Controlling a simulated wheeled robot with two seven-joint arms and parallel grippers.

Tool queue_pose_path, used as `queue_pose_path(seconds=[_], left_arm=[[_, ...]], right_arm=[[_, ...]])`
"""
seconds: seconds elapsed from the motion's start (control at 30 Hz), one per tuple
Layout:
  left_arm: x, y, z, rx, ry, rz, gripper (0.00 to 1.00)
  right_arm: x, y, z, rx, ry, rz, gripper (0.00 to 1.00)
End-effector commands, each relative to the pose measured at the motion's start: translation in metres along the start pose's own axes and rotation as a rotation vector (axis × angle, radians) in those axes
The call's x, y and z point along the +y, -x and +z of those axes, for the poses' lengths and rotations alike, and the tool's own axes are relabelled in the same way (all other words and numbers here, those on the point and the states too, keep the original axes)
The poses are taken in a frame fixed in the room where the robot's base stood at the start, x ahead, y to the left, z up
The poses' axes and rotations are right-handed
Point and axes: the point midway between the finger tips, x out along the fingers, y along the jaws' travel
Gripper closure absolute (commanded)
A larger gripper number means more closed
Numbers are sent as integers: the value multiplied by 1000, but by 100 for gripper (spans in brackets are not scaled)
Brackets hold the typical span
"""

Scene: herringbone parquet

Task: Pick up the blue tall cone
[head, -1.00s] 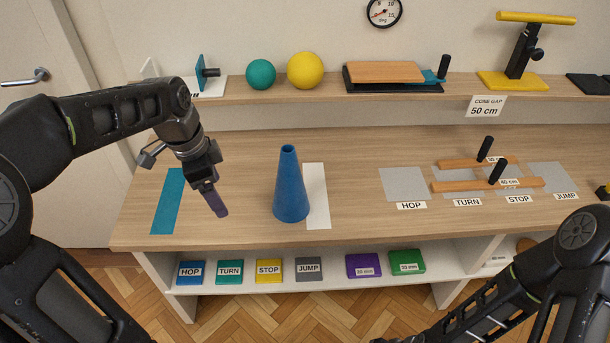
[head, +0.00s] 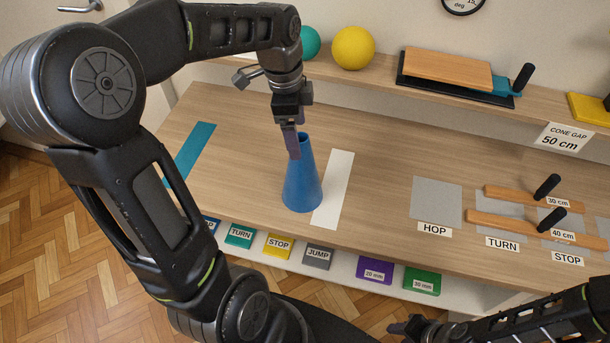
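The blue tall cone (head: 302,188) stands upright on the wooden table, beside the left edge of a white strip (head: 333,190). My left gripper (head: 294,152) points down at the top of the cone, and its fingers overlap the cone's tip in the picture. I cannot tell whether the fingers are around the tip or in front of it, or whether they touch it. My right gripper (head: 408,328) is low at the bottom edge, away from the cone, and its fingers are too small and dark to read.
A teal strip (head: 190,153) lies left on the table. Grey squares (head: 437,203) and wooden bars with black handles (head: 540,230) lie right. A shelf behind holds a yellow ball (head: 353,48) and a teal ball (head: 311,43). Colored blocks sit on the lower shelf (head: 340,270).

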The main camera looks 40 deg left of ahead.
Motion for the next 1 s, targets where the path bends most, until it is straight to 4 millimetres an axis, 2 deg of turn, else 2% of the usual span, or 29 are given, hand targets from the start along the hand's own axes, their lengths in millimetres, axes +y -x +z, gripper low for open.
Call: queue_pose_path(seconds=[0.2, 0.6, 0.9, 1.0], left_arm=[[1, -21, 0, -1, 2, 3, 19], [1, -28, 0, -1, 1, 3, 19], [4, -68, -2, -2, 0, 4, 19], [3, -75, -2, -1, 0, 2, 19]], right_arm=[[-1, 3, 0, 0, -1, 1, 64], [-1, 5, 0, -1, -1, 2, 64], [-4, 15, 2, -4, -4, 6, 64], [-4, 15, 2, -4, -5, 6, 64]])
